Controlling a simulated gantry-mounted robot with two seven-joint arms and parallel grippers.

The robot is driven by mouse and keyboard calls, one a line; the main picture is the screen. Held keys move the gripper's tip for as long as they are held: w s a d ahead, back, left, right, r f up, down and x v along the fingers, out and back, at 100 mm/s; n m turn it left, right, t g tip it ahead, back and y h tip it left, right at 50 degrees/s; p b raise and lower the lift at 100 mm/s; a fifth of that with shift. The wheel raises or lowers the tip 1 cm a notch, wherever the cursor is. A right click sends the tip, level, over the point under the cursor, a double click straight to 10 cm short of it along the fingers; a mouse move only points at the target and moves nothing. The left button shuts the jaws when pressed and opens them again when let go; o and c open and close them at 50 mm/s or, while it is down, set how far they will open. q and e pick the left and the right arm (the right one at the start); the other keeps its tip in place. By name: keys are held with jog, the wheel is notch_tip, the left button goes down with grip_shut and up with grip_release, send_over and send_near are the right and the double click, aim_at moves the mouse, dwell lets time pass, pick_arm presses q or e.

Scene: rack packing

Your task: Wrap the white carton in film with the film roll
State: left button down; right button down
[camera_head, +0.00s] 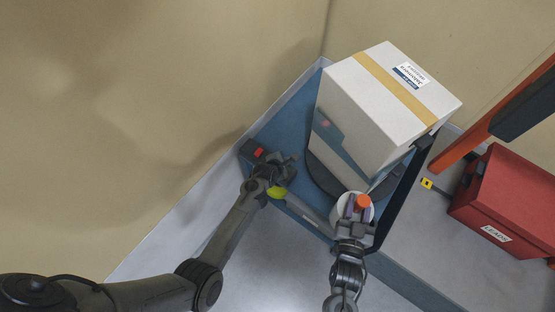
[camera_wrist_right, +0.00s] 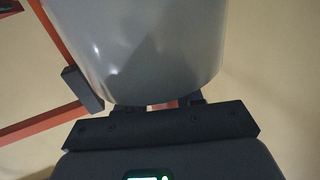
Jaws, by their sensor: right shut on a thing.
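The white carton (camera_head: 373,98) stands on a dark round turntable (camera_head: 322,177), with a tan tape strip and a label on top. A blue-grey band crosses its near side; I cannot tell whether it is film or print. The film roll (camera_head: 339,213), pale with an orange end, is close to the carton's near lower corner. My right gripper (camera_head: 354,214) is shut on it. The roll's grey cylinder (camera_wrist_right: 150,45) fills the top of the right wrist view. My left gripper (camera_head: 288,168) is at the platform's left side, beside a dark box with a red button (camera_head: 259,152); its jaws are unclear.
The turntable sits on a blue platform (camera_head: 287,128) with a dark post (camera_head: 400,197) at its right. A yellow-green object (camera_head: 277,192) is by my left wrist.

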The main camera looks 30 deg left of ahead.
jog(key=s+a+p, duration=0.1)
jog(key=s+p, duration=0.4)
jog(key=s, duration=1.2)
jog(key=shift+a+p, duration=0.4)
jog(key=shift+w+r, duration=0.1)
jog(key=shift+w, duration=0.05)
